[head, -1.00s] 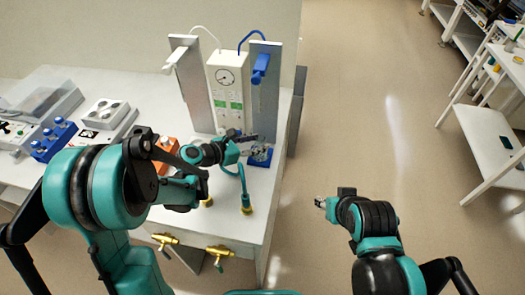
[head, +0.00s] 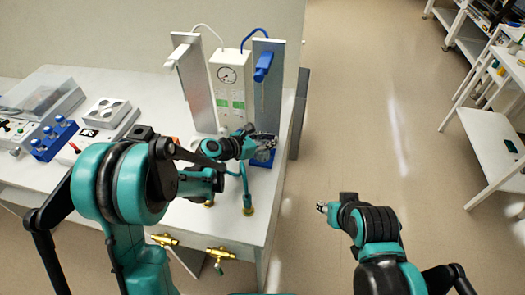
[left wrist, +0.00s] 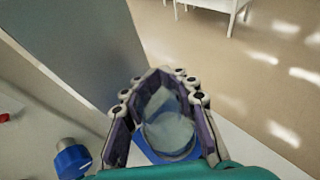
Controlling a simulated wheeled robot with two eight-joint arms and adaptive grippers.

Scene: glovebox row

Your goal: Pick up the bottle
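The bottle (left wrist: 168,128) is clear and glassy. In the left wrist view it stands between the two fingers of my left gripper (left wrist: 161,88), on a blue base (left wrist: 141,150). The fingers are apart, one on each side of it; whether they touch it is unclear. In the head view my left gripper (head: 264,145) is over the blue base (head: 263,160) at the bench's right end and largely hides the bottle. My right gripper (head: 323,207) is small in the head view, over the floor right of the bench, away from the bottle; its opening is unclear.
Two upright metal panels (head: 268,90) and a white gauge box (head: 231,85) stand behind my left gripper. A teal tube (head: 246,185) and brass valves (head: 218,253) are at the bench's front. Blue-knobbed equipment (head: 54,140) sits left.

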